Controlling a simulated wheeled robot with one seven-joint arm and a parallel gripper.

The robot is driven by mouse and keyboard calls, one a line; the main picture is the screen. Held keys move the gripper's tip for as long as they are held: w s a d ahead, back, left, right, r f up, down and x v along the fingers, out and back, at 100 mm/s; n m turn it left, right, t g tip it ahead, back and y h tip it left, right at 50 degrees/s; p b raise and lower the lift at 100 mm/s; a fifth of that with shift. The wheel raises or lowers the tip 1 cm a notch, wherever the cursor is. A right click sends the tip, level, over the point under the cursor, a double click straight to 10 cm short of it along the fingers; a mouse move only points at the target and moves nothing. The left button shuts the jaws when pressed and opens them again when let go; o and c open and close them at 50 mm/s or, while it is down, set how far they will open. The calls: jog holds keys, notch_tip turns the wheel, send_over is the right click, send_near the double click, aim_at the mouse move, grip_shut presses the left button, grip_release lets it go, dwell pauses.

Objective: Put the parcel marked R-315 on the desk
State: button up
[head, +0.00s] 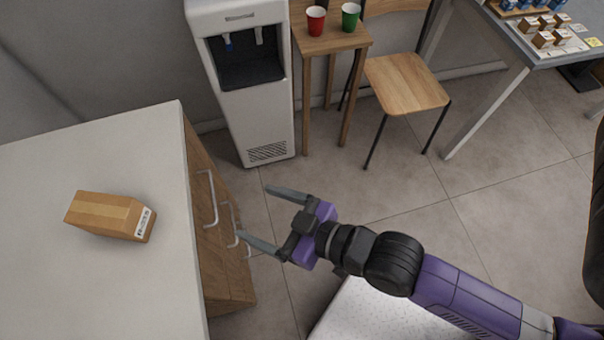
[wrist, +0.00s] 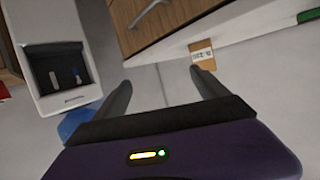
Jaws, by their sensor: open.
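A brown cardboard parcel (head: 105,215) lies on the white countertop (head: 60,290) at the left of the head view. The parcel's labelled end (wrist: 203,54) also shows in the wrist view, beyond the right fingertip; the code is unclear. My gripper (head: 254,212) is open and empty, right of the counter's drawer front and apart from the parcel. Both fingers also show in the wrist view (wrist: 161,82). A grey-topped desk (head: 512,35) stands at the far upper right.
A white water dispenser (head: 262,115) stands behind my gripper. A small wooden stand (head: 330,44) holds a red cup (head: 315,20) and a green cup (head: 350,16). A wooden chair (head: 405,85) stands before the desk, which holds several small boxes (head: 545,38). Drawer handles (head: 212,198) protrude from the counter.

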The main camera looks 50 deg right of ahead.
jog(key=s+d+r+h, duration=0.1)
jog(key=s+d+r, duration=0.1)
jog(key=s, duration=0.5)
jog(key=s+d+r+m+h, duration=0.1)
jog(key=s+d+r, duration=0.2)
jog(key=s, duration=0.4)
jog(key=shift+s+d+r+t, duration=0.3)
jog(key=shift+s+d+t, duration=0.1)
jog(key=shift+d, duration=0.2)
